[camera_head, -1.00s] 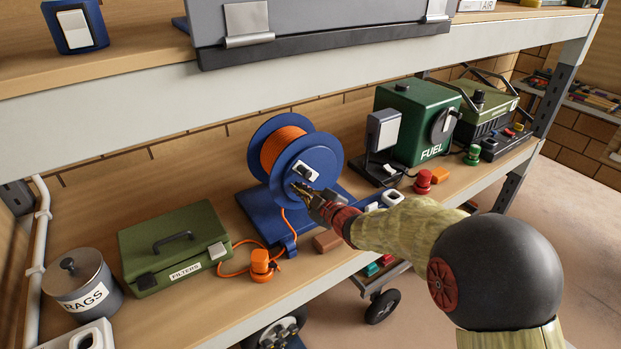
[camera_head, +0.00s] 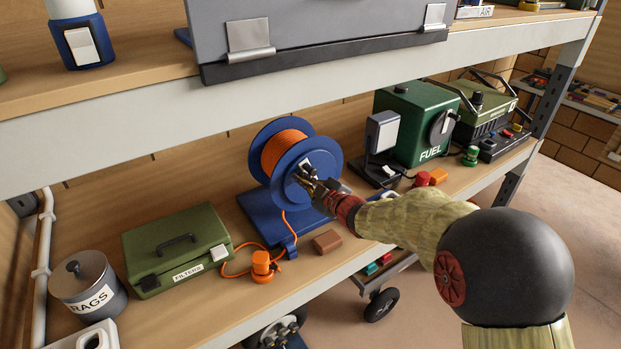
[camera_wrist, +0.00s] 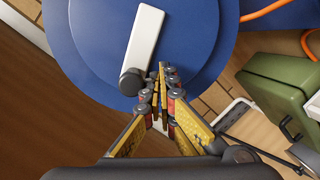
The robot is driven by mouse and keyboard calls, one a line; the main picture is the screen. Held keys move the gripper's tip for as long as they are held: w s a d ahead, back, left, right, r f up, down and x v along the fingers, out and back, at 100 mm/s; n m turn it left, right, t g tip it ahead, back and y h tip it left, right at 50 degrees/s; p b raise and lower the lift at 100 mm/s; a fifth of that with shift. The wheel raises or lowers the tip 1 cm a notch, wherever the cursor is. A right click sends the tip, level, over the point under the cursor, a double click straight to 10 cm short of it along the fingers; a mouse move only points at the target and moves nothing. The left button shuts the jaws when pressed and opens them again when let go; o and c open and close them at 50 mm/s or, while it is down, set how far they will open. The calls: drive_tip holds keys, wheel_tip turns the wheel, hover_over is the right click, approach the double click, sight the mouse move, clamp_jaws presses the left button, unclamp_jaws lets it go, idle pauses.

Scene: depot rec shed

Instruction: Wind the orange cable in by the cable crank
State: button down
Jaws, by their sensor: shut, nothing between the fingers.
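The blue cable reel (camera_head: 266,172) stands on a blue base on the lower shelf, with the orange cable (camera_head: 285,150) wound on its drum. The cable's loose end runs down to an orange plug (camera_head: 261,266) on the shelf. The crank shows in the wrist view as a white arm (camera_wrist: 145,40) with a dark knob (camera_wrist: 132,81) on the reel's blue face. My gripper (camera_head: 303,178) is at the reel's front face, partly covering the crank in the head view. In the wrist view its fingertips (camera_wrist: 161,72) are shut and empty, just right of the knob; I cannot tell whether they touch it.
A green filters case (camera_head: 175,250) and a rags tin (camera_head: 88,285) stand left of the reel. A brown block (camera_head: 327,242) lies by its base. A green fuel can (camera_head: 415,120) stands to the right. The upper shelf edge (camera_head: 330,80) runs above the reel.

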sight(315, 170)
drive_tip(key=shift+f, duration=0.1)
drive_tip(key=shift+w+d+r+p, duration=0.35)
drive_tip(key=shift+d+r+p, duration=0.15)
drive_tip(key=shift+r+p, duration=0.25)
drive_tip(key=shift+d, duration=0.1)
drive_tip(key=shift+w+d+r+p, duration=0.45)
drive_tip(key=shift+d+r+p, duration=0.05)
drive_tip(key=shift+d+r, duration=0.15)
drive_tip(key=shift+w+d, duration=0.1)
drive_tip(key=shift+d, duration=0.05)
